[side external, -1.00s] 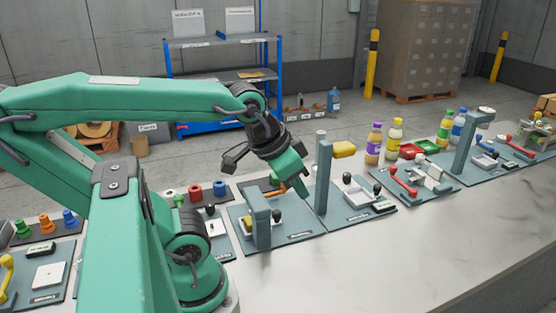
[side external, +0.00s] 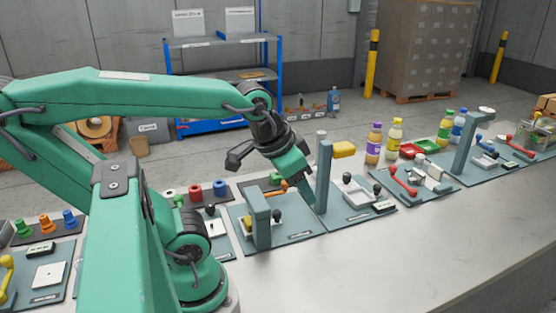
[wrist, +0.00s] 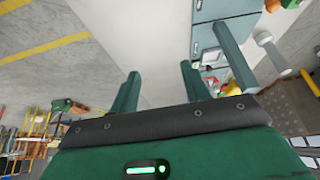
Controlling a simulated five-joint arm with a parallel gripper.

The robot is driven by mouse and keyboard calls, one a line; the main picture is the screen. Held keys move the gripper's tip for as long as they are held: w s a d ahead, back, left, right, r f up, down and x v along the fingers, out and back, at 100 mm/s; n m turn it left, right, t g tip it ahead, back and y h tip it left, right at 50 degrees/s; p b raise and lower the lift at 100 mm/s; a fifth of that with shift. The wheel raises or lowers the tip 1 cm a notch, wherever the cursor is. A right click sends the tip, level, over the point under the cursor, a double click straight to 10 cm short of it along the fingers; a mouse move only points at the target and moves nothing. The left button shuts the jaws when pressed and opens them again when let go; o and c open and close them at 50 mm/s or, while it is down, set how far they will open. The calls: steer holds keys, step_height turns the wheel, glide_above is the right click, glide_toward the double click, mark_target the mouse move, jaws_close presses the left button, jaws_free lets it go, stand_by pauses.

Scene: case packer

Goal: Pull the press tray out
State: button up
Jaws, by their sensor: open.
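A station with a teal bracket (side external: 260,220) stands left of the press. A plate with a red handle (side external: 403,181) stands to its right. Bottles (side external: 374,144) and a red tray (side external: 412,151) stand behind. The front of the pale bench (side external: 400,255) is clear.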

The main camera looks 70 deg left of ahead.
steer(key=w+a+f+n+g, duration=0.2)
steer(key=w+a+f+g, duration=0.15)
steer(key=a+f, duration=0.45)
steer(key=n+g, duration=0.2)
glide_above(277, 211)
step_height(277, 211, down, 5)
steer(key=shift+f, duration=0.2)
steer(key=shift+f, duration=0.15)
steer(key=shift+f, duration=3.75)
